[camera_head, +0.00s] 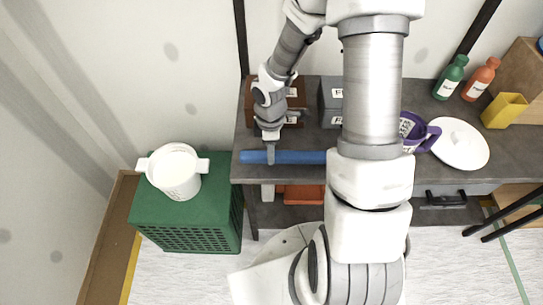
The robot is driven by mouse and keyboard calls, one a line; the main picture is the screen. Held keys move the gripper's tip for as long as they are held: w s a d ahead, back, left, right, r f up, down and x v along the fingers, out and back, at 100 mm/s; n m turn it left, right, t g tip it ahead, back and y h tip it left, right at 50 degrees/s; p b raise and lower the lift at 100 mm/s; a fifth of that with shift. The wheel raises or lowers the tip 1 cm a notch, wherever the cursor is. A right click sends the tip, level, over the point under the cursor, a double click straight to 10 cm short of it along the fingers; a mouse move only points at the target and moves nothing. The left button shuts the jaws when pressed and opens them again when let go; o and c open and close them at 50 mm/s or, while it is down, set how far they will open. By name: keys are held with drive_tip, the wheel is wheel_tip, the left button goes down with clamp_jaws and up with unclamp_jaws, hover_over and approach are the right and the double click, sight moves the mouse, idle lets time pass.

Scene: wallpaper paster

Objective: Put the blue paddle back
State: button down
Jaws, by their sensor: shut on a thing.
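The blue paddle (300,157) shows as a long blue bar lying left to right in the picture, along the front edge of the dark table (250,130). My gripper (270,158) points down and is shut on the paddle near its left end. The paddle's right end is hidden behind my arm. I cannot tell whether the paddle touches the table or is held above it.
A green crate (190,232) with a white two-handled pot (176,172) stands left of the table. Boxes (330,92), a purple cup (417,132), a white lid (460,144), green (450,78) and orange (480,80) bottles and a yellow container (504,110) are on the table. An orange-red item (302,194) lies below.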

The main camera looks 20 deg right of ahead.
wheel_tip(320, 180, down, 2)
drive_tip(key=shift+f, duration=0.2)
drive_tip(key=shift+c, duration=2.2)
unclamp_jaws()
drive_tip(key=shift+f, duration=0.25)
wheel_tip(320, 180, up, 18)
drive_tip(key=p, duration=0.4)
drive_tip(key=shift+f, duration=0.2)
